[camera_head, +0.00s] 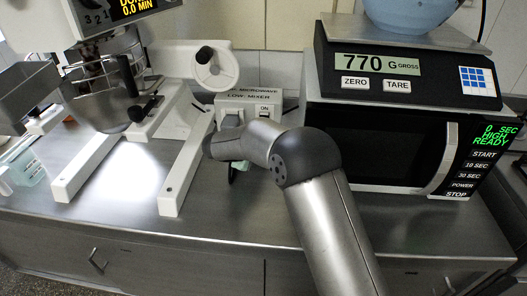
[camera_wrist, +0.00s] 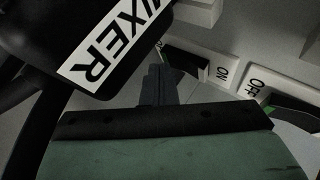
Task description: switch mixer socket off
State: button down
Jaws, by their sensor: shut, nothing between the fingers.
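In the head view, the socket box (camera_head: 249,103), lettered "MICROWAVE" and "LOW-MIXER", stands at the back of the counter with an "ON" label. My arm covers part of its front. In the wrist view, a black plug (camera_wrist: 75,38) with a white "MIXER" label is at upper left. A dark rocker switch (camera_wrist: 187,61) sits in a white surround beside an "ON" label. A second switch (camera_wrist: 292,112), with green showing, is beside an "OFF" label at right. My gripper (camera_wrist: 160,78) is shut and empty. Its fingertips appear close to the dark rocker; contact cannot be told.
A microwave (camera_head: 378,150) with a scale (camera_head: 405,75) on top, bearing a blue bowl (camera_head: 408,14), stands right of the socket box. A mixer with white legs (camera_head: 185,165) and a metal bowl (camera_head: 103,103) stands left. The steel counter (camera_head: 235,215) is clear in front.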

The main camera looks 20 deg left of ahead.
dwell(0.4)
jog(key=shift+s+d+r, duration=0.15)
jog(key=shift+s, duration=0.55)
jog(key=shift+s+d+r+p, duration=0.1)
jog(key=shift+s+d, duration=0.05)
jog(key=shift+s, duration=0.65)
jog(key=shift+s+d+r+p, duration=0.15)
jog(key=shift+s, duration=0.7)
jog(key=shift+s+d+r+p, duration=0.1)
jog(key=shift+s+d, duration=0.05)
jog(key=shift+s, duration=0.65)
